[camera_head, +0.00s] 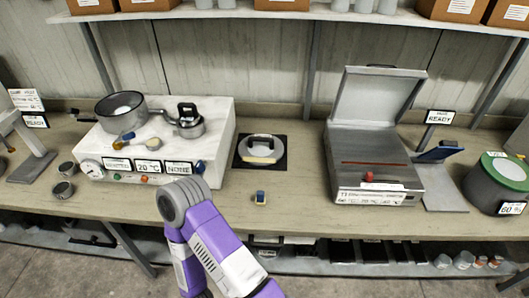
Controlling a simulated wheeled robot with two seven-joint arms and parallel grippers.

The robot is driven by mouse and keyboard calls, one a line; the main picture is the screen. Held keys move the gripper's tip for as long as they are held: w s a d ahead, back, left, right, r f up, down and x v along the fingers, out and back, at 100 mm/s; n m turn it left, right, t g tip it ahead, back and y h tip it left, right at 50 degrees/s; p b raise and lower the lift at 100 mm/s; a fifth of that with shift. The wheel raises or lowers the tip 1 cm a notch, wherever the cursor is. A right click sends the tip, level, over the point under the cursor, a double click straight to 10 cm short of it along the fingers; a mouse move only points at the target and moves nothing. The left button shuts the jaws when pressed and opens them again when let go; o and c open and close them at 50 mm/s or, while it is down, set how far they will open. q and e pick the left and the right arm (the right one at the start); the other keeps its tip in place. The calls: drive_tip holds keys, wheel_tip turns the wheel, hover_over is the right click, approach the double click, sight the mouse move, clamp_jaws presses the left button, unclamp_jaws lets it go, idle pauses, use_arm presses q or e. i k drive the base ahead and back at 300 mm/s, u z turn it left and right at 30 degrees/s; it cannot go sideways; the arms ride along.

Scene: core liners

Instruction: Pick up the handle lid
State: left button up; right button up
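A round, pale metal lid with a cream bar handle (261,149) lies on a dark square mat (241,163) in the middle of the bench. It is in plain view and nothing touches it from above. A purple and grey arm of mine, bent at a grey joint, rises at the bottom centre, in front of the bench and left of the lid. No gripper fingers show in the head view.
Left of the lid, a white block unit (222,140) carries an open pan (121,107) and a small pot with a black top (189,121). On the right stands an open grey case (375,172). A shelf hangs above.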

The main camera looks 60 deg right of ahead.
sight(257, 150)
drive_tip(key=k, duration=0.4)
drive_tip(key=z, duration=0.9)
